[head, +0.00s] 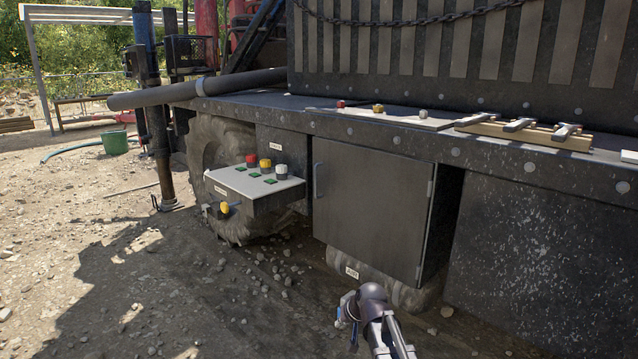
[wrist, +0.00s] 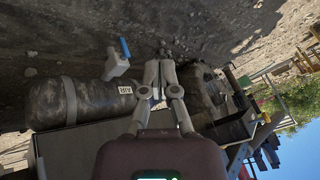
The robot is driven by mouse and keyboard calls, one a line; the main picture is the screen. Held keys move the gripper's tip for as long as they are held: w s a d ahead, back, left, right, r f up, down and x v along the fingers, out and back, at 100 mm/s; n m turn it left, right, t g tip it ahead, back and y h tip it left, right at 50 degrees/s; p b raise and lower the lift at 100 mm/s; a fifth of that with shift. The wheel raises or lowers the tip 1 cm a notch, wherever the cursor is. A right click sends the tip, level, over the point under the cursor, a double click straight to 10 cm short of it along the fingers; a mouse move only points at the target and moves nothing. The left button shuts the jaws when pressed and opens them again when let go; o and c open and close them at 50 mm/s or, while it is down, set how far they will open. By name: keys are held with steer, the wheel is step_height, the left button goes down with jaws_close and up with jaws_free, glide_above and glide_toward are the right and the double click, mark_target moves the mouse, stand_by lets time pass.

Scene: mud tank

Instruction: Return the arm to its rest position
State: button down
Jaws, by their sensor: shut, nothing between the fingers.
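My gripper (wrist: 161,66) shows in the wrist view with its two fingers together and nothing between them. It points at bare, stony ground. Beside it on the left is a dark tank (wrist: 50,104) with an AIR label, and a white valve (wrist: 115,66) with a blue handle (wrist: 125,47). The fingers appear apart from both. In the head view my arm (head: 374,305) stands at the bottom centre, in front of the tank (head: 400,297) under the cabinet; I cannot make out the fingertips there.
A closed grey cabinet (head: 365,205) hangs under the vehicle's deck. A button box (head: 250,190) juts out left of it, before a large tyre (head: 205,140). Knobs and a wooden rack (head: 525,133) sit on the ledge. Open, stony ground lies to the left.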

steer(key=s+d+f+g+h+p, duration=0.1)
steer(key=s+d+g+h, duration=0.15)
steer(key=s+d, duration=0.45)
steer(key=s+d+g+h+p, duration=0.1)
steer(key=s+d+g+h, duration=0.2)
steer(key=s, duration=0.9)
step_height(320, 180, up, 35)
steer(key=y+p, duration=0.1)
steer(key=p, duration=3.3)
steer(key=shift+w+d+f, duration=0.15)
steer(key=shift+w+d, duration=0.15)
steer(key=shift+d, duration=0.1)
steer(key=shift+t+y, duration=0.25)
